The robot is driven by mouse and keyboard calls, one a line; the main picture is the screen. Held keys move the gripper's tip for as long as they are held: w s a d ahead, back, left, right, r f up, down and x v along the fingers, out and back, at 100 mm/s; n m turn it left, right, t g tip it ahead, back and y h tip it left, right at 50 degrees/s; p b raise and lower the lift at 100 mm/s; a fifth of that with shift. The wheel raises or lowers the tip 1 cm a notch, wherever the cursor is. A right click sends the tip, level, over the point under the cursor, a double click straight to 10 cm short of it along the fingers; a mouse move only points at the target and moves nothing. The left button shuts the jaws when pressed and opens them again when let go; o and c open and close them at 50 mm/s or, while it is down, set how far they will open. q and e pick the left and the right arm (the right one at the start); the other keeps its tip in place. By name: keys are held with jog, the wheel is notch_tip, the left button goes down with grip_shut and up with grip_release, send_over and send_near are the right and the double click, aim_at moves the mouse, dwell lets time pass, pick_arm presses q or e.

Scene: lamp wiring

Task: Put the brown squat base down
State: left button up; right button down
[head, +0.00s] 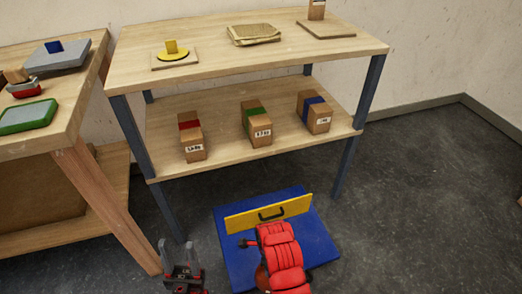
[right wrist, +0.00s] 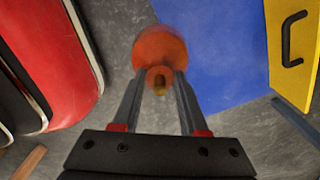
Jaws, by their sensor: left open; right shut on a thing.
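The brown squat base (right wrist: 160,50) is an orange-brown round piece with a short stem, held between the finger ends of my right gripper (right wrist: 160,84) in the right wrist view. Dark grey floor and a blue surface show behind it. In the head view only a small brown patch (head: 262,278) shows beside my red arm, perhaps the same piece; the right fingers are hidden there. My left gripper (head: 182,274) is open and empty, low in the head view, in front of the shelf unit.
A wooden shelf unit (head: 130,66) stands ahead. Its lower shelf holds boxes with red (head: 192,138), green (head: 257,122) and blue (head: 314,113) bands. Its top holds a yellow disc (head: 173,55) and a brown stack (head: 254,34). A workbench (head: 82,70) at left carries a green tray (head: 28,116).

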jog(key=w+d+r+n, duration=0.6)
jog(key=w+r+n, duration=0.1)
jog(key=w+r, duration=0.45)
jog(key=w+d+r+n, duration=0.5)
jog(key=w+r+n, duration=0.4)
jog(key=r, duration=0.4)
jog(key=d+r+n+p, duration=0.3)
jog(key=r+n+p, duration=0.2)
jog(key=r+p, duration=2.2)
notch_tip(320, 180, up, 10)
jog(key=shift+d+r, duration=0.15)
jog(key=shift+r, duration=0.05)
